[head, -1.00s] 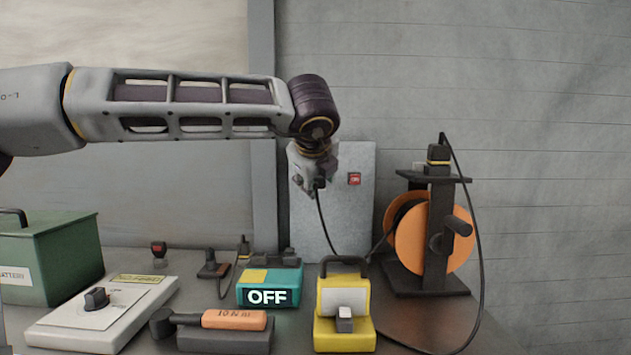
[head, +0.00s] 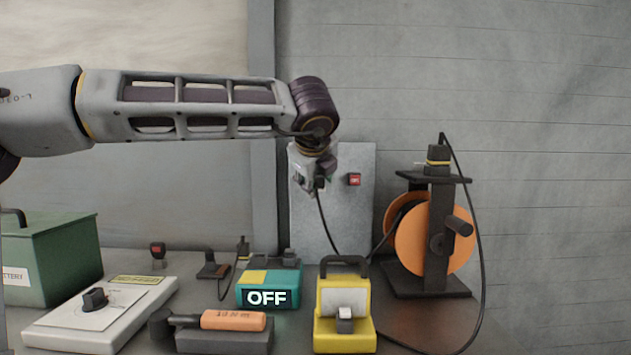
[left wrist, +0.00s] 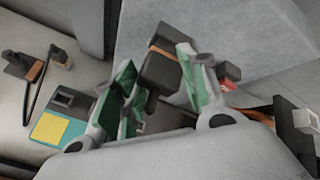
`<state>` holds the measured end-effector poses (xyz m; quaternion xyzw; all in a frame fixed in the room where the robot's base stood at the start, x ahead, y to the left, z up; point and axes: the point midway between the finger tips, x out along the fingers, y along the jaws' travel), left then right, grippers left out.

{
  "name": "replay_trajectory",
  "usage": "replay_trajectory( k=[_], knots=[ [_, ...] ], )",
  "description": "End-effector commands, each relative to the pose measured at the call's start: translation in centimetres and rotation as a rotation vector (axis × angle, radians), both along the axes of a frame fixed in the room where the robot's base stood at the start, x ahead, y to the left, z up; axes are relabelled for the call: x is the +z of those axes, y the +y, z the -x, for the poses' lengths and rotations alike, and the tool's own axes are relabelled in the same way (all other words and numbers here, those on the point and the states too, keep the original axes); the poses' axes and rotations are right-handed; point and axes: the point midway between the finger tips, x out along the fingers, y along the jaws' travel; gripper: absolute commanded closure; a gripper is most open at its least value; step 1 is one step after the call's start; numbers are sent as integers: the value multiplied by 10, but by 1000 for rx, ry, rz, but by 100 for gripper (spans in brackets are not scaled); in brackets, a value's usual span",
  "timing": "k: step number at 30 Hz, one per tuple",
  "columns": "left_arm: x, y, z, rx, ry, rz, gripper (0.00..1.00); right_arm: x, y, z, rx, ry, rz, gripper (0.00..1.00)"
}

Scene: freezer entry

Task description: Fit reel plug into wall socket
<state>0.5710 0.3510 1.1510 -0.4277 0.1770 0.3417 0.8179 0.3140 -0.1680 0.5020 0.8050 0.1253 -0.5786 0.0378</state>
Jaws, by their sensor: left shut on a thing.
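My left gripper (head: 317,178) hangs in front of the upper left of the grey wall panel (head: 348,222). It is shut on the reel plug, a dark block with an orange band, which shows between the green finger pads in the left wrist view (left wrist: 163,62). A black cable (head: 327,225) runs down from the plug toward the orange reel (head: 410,237). The panel has a red switch (head: 354,179) to the right of the gripper. I cannot make out the socket opening, or whether the plug touches the panel. My right gripper is not in view.
On the bench stand a green battery box (head: 55,260), a white knob panel (head: 100,318), a teal unit reading OFF (head: 267,297), an orange-handled tool (head: 233,320) and a yellow device (head: 345,330). The reel's dark stand (head: 438,205) is right of the panel.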

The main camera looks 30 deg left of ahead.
Motion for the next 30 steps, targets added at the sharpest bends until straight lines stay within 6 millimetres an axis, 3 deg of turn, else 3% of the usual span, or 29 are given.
replay_trajectory(
  k=[24, 25, 30],
  knots=[
    [0, 6, -10, 0, -1, -1, 100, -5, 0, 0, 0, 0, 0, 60],
    [0, 6, -10, 0, -1, -1, 56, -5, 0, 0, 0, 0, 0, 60],
    [0, 6, -10, 0, -1, -1, 35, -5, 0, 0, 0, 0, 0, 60]
  ],
)
